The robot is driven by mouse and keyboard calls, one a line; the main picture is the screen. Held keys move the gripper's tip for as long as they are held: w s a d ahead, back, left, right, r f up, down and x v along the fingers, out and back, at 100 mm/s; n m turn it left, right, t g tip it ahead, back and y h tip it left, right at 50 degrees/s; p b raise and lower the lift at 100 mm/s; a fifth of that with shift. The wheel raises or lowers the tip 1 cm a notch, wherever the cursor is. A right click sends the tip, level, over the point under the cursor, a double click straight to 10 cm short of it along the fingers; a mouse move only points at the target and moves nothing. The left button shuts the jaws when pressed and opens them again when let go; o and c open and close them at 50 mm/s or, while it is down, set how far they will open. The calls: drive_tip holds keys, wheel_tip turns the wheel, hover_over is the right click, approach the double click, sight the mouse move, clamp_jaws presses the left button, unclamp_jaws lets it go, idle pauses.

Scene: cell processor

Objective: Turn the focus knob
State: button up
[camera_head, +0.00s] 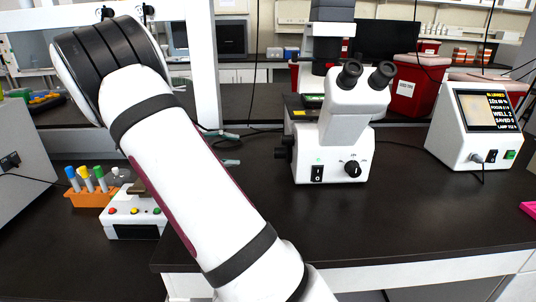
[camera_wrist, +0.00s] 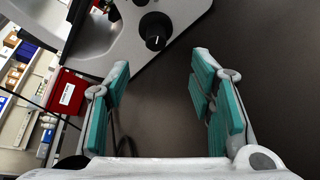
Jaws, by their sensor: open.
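The white microscope (camera_head: 338,120) stands on the dark bench. Black knobs (camera_head: 281,153), which look like the focus knob, stick out from its left side. In the wrist view, a round black dial with a white mark (camera_wrist: 155,31) lies beyond the fingertips, apparently the front dial. My gripper (camera_head: 229,148) is left of the side knobs, apart from them, mostly hidden behind my arm. The wrist view shows its teal-padded fingers (camera_wrist: 162,64) wide apart with nothing between them.
A white device with a screen (camera_head: 485,125) stands to the right. A red bin (camera_head: 411,85) is behind the microscope. An orange tube rack (camera_head: 91,197) and a white box with coloured buttons (camera_head: 134,214) are at left. The bench front is clear.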

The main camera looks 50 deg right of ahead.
drive_tip(key=shift+w+d+f, duration=0.15)
drive_tip(key=shift+w+d, duration=0.05)
drive_tip(key=shift+w, duration=0.05)
drive_tip(key=shift+d, duration=0.2)
drive_tip(key=x, duration=1.3)
drive_tip(key=shift+s+d, duration=0.2)
drive_tip(key=c, duration=1.2)
